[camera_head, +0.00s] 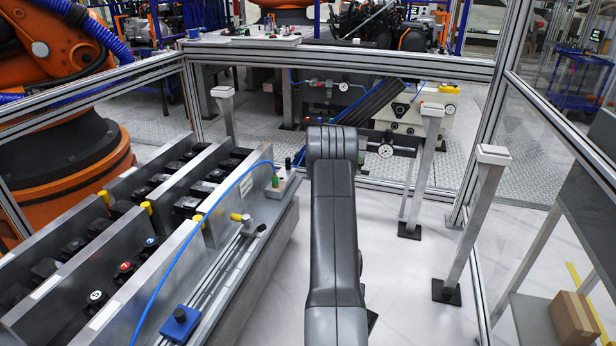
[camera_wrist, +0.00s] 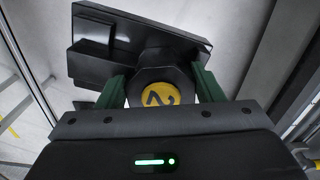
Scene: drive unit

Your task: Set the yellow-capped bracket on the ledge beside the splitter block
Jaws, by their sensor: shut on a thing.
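The yellow-capped bracket (camera_wrist: 140,38) is a black part with a flat plate and a round knob, capped by a yellow disc marked 2. My gripper (camera_wrist: 160,88) has its green fingers shut on both sides of the knob. The plate extends beyond the fingers, above a pale floor. In the head view my grey arm hides the gripper and bracket. A light block with green and black fittings and a blue hose, which looks like the splitter block (camera_head: 283,187), sits at the far end of the metal ledge (camera_head: 262,252), left of my arm.
Left of the ledge, a metal rack (camera_head: 140,262) holds several black parts with coloured caps between upright plates. A blue block (camera_head: 181,322) sits on the ledge's near end. Posts (camera_head: 473,222) stand to the right. A cardboard box (camera_head: 575,318) lies lower right.

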